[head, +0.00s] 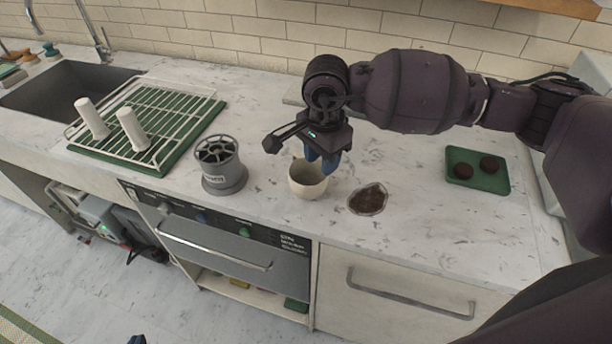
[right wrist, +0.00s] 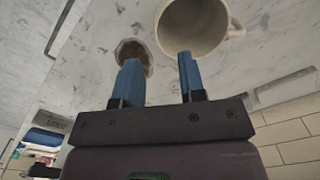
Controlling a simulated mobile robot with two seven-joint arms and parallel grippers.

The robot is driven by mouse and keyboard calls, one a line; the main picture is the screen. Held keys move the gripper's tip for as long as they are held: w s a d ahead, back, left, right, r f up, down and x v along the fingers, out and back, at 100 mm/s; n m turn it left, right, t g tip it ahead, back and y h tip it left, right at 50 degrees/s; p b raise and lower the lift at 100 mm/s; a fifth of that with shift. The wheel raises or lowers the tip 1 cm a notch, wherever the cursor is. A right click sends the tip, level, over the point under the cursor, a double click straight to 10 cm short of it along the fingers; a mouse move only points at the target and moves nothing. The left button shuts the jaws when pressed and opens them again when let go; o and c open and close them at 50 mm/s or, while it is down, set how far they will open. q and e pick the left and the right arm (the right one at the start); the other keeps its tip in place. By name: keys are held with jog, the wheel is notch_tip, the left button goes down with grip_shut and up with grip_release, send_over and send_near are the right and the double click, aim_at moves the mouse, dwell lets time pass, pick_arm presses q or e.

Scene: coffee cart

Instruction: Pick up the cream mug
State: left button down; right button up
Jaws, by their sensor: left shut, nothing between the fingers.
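The cream mug (head: 306,184) stands upright on the marble counter, near its front edge. In the right wrist view the mug (right wrist: 195,25) is at the top, cut off by the frame, with its handle to the right. My right gripper (head: 322,160) is over the back of the mug and hides part of its rim. In the right wrist view this gripper (right wrist: 158,70) is open and empty, with one blue fingertip overlapping the mug's near rim. I cannot tell whether it touches. Only the tip of my left gripper (head: 137,340) shows, low at the bottom edge, shut and away from the mug.
A green tray (head: 460,185) with dark round pieces is at the right. A drying rack (head: 190,100) with two white cups and a sink (head: 60,90) are further left.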

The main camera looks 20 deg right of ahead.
aim_at(321, 190)
jog(key=shift+f, duration=1.35)
notch_tip(321, 190, down, 3)
jog(key=shift+d+f+p, duration=0.1)
jog(key=shift+f+p, duration=0.05)
jog(key=shift+p, duration=0.35)
jog(key=shift+f, duration=0.55)
pick_arm(q)
jog(key=shift+w+d+r, duration=0.1)
jog(key=shift+w+r, duration=0.55)
jog(key=shift+r, duration=0.35)
pick_arm(e)
jog(key=shift+c, duration=0.4)
jog(key=c, duration=0.5)
pick_arm(q)
jog(key=shift+s+f, duration=0.25)
jog(key=shift+s, duration=0.05)
pick_arm(e)
grip_shut()
